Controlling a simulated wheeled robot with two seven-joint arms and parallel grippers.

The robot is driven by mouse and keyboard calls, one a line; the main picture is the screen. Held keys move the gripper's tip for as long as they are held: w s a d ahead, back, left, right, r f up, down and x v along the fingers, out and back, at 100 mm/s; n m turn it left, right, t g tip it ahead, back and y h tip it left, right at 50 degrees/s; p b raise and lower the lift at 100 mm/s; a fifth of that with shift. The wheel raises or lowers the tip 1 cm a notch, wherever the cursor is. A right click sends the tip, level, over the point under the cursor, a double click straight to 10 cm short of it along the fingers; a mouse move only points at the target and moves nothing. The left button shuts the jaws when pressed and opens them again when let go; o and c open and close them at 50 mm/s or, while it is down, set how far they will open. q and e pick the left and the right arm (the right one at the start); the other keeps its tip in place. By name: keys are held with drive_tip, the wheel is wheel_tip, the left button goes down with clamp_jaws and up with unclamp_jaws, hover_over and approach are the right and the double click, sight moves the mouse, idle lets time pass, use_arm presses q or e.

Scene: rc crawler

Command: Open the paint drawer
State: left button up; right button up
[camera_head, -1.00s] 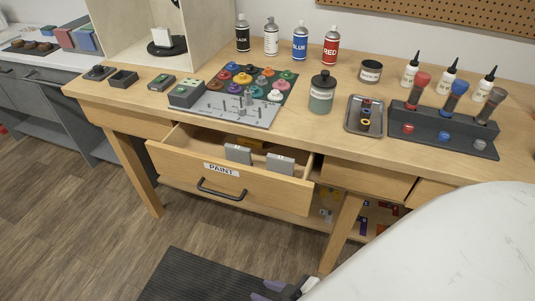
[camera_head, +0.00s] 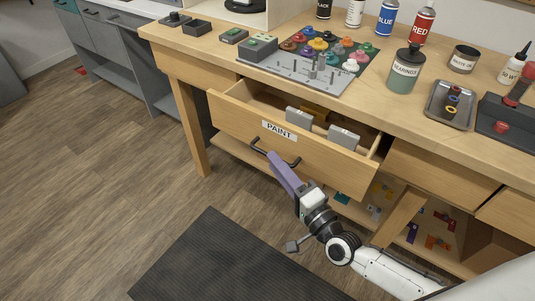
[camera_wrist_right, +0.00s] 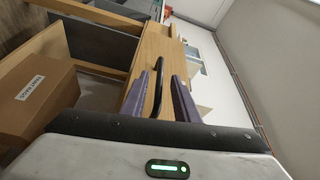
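The paint drawer (camera_head: 240,122) is a wooden drawer with a white PAINT label (camera_head: 279,131), pulled partly out of the workbench. Its black bar handle (camera_head: 294,163) is on the front. My right gripper (camera_head: 272,158) has its purple fingertips at the handle, partly covering its middle. In the right wrist view the two purple fingers stand apart, with a dark bar that looks like the handle between them. Contact is not clear. Two grey-white blocks (camera_head: 343,137) and a yellow item are inside the drawer. My left gripper is out of view.
Paint pots, bottles and a grey tray (camera_head: 447,103) stand on the bench top (camera_head: 377,97). A lower shelf under the bench holds small colored pieces. A cardboard box (camera_wrist_right: 40,97) shows in the right wrist view. The floor left of the dark mat (camera_head: 215,262) is clear.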

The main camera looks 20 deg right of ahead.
drive_tip(key=shift+x, duration=2.35)
drive_tip(key=shift+c, duration=0.3)
clamp_jaws()
